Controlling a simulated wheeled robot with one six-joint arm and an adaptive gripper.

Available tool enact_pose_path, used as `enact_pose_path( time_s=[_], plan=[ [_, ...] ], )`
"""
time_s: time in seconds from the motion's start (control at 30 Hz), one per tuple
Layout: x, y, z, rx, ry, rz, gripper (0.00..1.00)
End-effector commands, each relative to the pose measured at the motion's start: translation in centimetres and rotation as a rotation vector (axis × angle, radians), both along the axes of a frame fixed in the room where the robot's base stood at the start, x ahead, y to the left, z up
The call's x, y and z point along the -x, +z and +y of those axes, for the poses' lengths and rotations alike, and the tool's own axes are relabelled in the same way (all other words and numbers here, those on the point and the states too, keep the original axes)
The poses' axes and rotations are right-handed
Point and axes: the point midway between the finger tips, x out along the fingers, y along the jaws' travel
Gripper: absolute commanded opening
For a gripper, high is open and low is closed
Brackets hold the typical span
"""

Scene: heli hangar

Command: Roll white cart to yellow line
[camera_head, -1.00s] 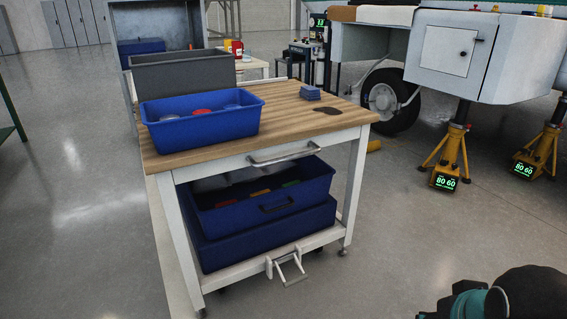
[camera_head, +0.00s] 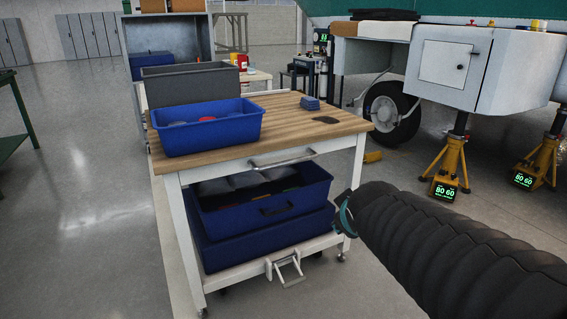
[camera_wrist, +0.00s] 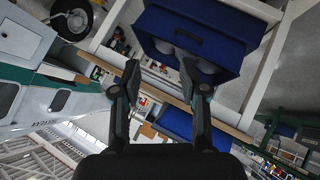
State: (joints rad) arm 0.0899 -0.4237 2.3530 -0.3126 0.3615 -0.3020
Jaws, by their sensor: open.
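The white cart (camera_head: 355,180) stands in the middle of the head view, with a wood top and a metal handle (camera_head: 282,158) on its front edge. A folding metal bracket (camera_head: 287,270) is at its lower front. My arm comes in from the right, and its end is by the cart's right front leg; the fingers are hidden there. In the wrist view my gripper (camera_wrist: 160,64) is open, its two fingers apart before the cart's front. I cannot tell whether it touches the cart. A pale floor strip runs along the cart's left side; no clearly yellow line shows.
Blue bins (camera_head: 205,132) sit on the cart's top and lower shelf (camera_head: 238,270). A grey bin (camera_head: 190,82) stands behind. Yellow jack stands (camera_head: 449,165) and an aircraft wheel (camera_head: 390,114) are at right. Open floor (camera_head: 90,200) lies at left.

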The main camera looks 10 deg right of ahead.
Motion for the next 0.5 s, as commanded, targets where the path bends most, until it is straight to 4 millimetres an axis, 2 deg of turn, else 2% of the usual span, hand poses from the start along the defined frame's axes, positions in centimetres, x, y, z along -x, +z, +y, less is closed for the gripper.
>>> enact_pose_path(
  time_s=[0.03, 0.1, 0.3, 0.4, 0.5],
  plan=[
    [-2.6, 0.2, -0.6, 0.072, 0.055, -0.030, 0.43],
    [-6.2, 0.9, -1.1, 0.181, 0.149, -0.084, 0.43],
    [-15.2, 1.2, -1.3, 0.472, 0.437, -0.238, 0.43],
    [-18.6, 0.5, -0.8, 0.593, 0.581, -0.312, 0.43],
    [-21.0, -0.4, -0.1, 0.687, 0.706, -0.384, 0.43]
  ],
)
